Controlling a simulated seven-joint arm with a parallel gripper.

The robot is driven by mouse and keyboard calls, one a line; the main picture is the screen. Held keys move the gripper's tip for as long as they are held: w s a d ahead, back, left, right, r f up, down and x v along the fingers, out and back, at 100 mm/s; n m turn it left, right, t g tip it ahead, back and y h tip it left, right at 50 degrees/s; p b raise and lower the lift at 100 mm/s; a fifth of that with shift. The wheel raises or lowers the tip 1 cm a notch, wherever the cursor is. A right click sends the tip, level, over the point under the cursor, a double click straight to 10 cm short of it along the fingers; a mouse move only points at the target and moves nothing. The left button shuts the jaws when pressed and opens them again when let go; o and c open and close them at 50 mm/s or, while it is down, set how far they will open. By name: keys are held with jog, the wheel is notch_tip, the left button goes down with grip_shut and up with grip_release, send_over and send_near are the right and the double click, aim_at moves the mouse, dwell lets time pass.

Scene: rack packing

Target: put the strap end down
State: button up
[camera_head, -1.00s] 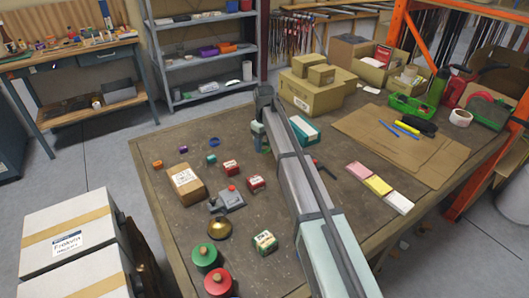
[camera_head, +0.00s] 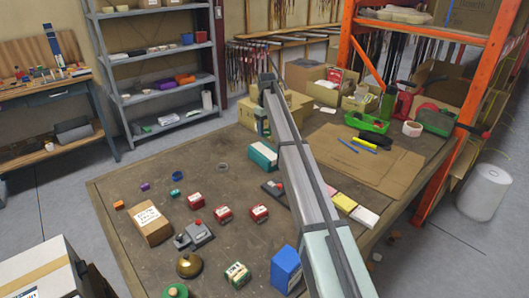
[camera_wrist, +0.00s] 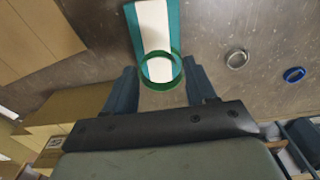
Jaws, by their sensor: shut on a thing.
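My gripper (camera_wrist: 161,84) points down over the back part of the workbench (camera_head: 110,200). Its two dark fingers are closed on a green ring (camera_wrist: 147,82), which shows between them in the wrist view. In the head view my gripper (camera_head: 262,128) is in front of the stacked cardboard boxes (camera_head: 292,104), and the ring cannot be made out. A teal and white box (camera_wrist: 153,25) lies beyond the ring in the wrist view; it also shows in the head view (camera_head: 263,156). I cannot make out a separate strap end; the ring may be part of it.
Cardboard sheets (camera_head: 352,165) lie to the right, with a green tray (camera_head: 367,122) behind. A brown labelled box (camera_head: 152,226), a brass bell (camera_head: 189,264) and a blue box (camera_head: 286,268) stand on the left and front. An orange rack (camera_head: 456,150) borders the right. Bare bench shows mid-left.

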aim_at(265, 150)
jog(key=shift+w+a+r, duration=0.1)
jog(key=shift+w+a, duration=0.1)
jog(key=shift+w, duration=0.4)
jog(key=shift+w+a+r, duration=0.1)
jog(key=shift+w+a, duration=0.05)
jog(key=shift+w, duration=0.4)
jog(key=shift+s+f, duration=0.1)
jog(key=shift+f, duration=4.85)
jog(key=o, duration=1)
jog(key=shift+f, duration=0.1)
notch_tip(265, 150, up, 12)
